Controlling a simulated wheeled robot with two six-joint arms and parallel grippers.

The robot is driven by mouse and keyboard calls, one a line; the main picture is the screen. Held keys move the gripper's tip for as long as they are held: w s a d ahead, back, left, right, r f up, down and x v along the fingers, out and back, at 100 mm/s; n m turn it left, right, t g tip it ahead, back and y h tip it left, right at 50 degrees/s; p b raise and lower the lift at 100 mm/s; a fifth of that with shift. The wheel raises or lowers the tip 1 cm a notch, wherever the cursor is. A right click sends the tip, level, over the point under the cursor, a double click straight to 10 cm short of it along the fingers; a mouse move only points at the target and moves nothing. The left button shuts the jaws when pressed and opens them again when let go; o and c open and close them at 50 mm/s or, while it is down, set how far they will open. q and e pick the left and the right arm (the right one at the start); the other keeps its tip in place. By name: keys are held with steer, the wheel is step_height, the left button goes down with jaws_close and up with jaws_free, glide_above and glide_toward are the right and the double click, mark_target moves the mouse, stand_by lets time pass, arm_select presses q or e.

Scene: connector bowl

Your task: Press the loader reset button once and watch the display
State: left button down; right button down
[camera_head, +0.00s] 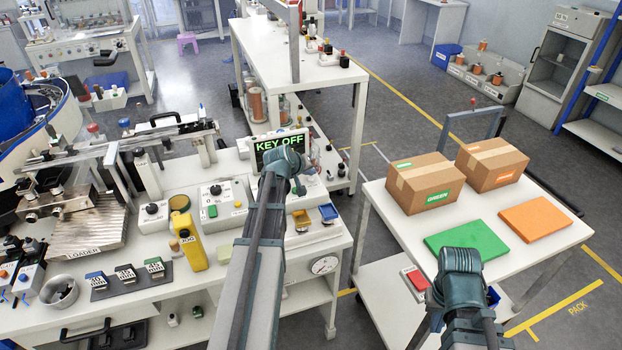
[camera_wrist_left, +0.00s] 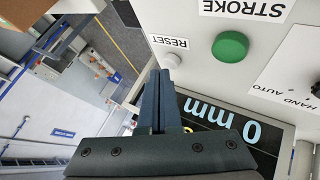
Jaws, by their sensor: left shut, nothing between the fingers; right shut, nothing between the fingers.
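In the left wrist view my left gripper (camera_wrist_left: 166,78) is shut and empty, its fingers together. Its tips are at the small white button (camera_wrist_left: 172,61) beside the RESET label (camera_wrist_left: 169,41). I cannot tell whether they touch it or whether it is pushed in. A display (camera_wrist_left: 222,118) near the fingers reads "0 mm". In the head view a display (camera_head: 270,147) reads "KEY OFF", partly covered by my left arm. The loader (camera_head: 88,230), a ribbed metal unit, stands on the left bench. My right arm shows at the lower right, but its fingertips are not visible.
A green STROKE button (camera_wrist_left: 230,46) sits close to the RESET button, with a HAND/AUTO switch panel beyond. A yellow JOG pendant (camera_head: 188,240) and control boxes (camera_head: 222,205) stand left of my left arm. Two cartons (camera_head: 425,183) stand on the right table.

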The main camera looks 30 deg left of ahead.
mark_target(310, 182)
arm_select(q)
steer(key=shift+f+b, duration=0.55)
stand_by(0.6)
steer(key=shift+r, duration=0.15)
steer(key=shift+r+p, duration=0.85)
steer(key=shift+p, duration=0.1)
step_height(310, 182, up, 5)
steer(key=p, duration=0.5)
stand_by(0.7)
